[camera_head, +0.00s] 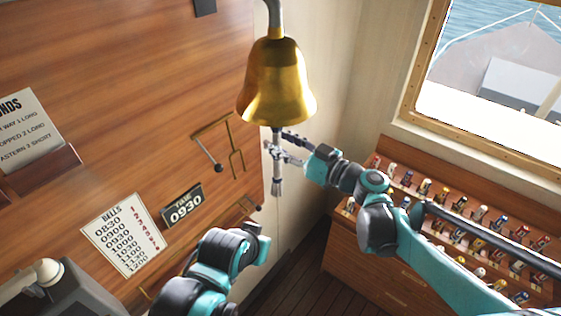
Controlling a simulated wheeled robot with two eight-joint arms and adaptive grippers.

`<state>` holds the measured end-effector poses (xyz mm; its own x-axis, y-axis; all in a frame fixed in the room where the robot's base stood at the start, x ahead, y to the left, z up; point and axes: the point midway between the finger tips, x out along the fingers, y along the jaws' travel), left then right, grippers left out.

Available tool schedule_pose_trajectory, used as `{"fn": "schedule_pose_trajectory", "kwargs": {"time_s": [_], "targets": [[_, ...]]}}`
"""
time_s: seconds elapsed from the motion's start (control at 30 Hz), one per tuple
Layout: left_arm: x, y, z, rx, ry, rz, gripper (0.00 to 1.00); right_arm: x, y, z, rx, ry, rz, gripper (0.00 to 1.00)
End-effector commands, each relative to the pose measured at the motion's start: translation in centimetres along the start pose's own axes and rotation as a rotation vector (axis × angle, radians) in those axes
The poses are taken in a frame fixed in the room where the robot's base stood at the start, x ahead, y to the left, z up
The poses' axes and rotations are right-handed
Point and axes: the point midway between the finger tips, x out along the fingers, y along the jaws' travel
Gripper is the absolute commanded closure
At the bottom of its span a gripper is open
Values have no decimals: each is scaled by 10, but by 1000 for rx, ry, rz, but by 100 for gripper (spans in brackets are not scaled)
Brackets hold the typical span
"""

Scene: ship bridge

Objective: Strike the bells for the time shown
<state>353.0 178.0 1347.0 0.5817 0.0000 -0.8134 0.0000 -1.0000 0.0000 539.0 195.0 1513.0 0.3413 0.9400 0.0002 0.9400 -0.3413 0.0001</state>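A brass bell (276,88) hangs from a grey bracket at top centre. A grey pull or clapper (277,186) hangs straight down below its mouth. My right gripper (277,146) is at the upper part of this hanging piece, just under the bell's rim. Its fingers overlap the piece; I cannot tell whether they grip it. A dark time plate (184,206) on the wooden wall reads 0930. A white bells chart (124,235) beside it lists times with red numbers. My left arm shows at bottom centre; its gripper is hidden from view.
A brass bracket with a dark-tipped rod (214,158) is on the wall left of the bell. A wooden cabinet (375,262) with several coloured small items stands at right, under a window (500,70). A signal card (30,125) sits in a holder at left.

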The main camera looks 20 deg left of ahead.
Motion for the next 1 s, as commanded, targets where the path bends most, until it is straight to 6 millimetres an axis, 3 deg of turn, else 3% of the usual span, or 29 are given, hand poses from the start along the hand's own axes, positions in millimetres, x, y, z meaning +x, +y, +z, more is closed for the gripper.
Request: {"fn": "schedule_pose_trajectory", "kwargs": {"time_s": [0.03,0.1,0.13,0.5,0.63,0.8,1.0], "targets": [[0,0,0,0,0,0,100,0,0,0,0,0,0,79],[0,0,0,0,0,0,100,0,0,0,0,0,0,97],[0,0,0,0,0,0,100,0,0,0,0,0,0,100],[0,0,0,0,0,0,100,0,-1,0,0,0,0,100],[-3,0,-2,0,0,0,100,0,-20,-5,0,0,-3,100],[-10,0,-7,0,0,0,100,0,-63,-14,1,1,-4,100],[-6,0,-4,0,0,0,100,0,-56,-10,1,1,1,100]]}}
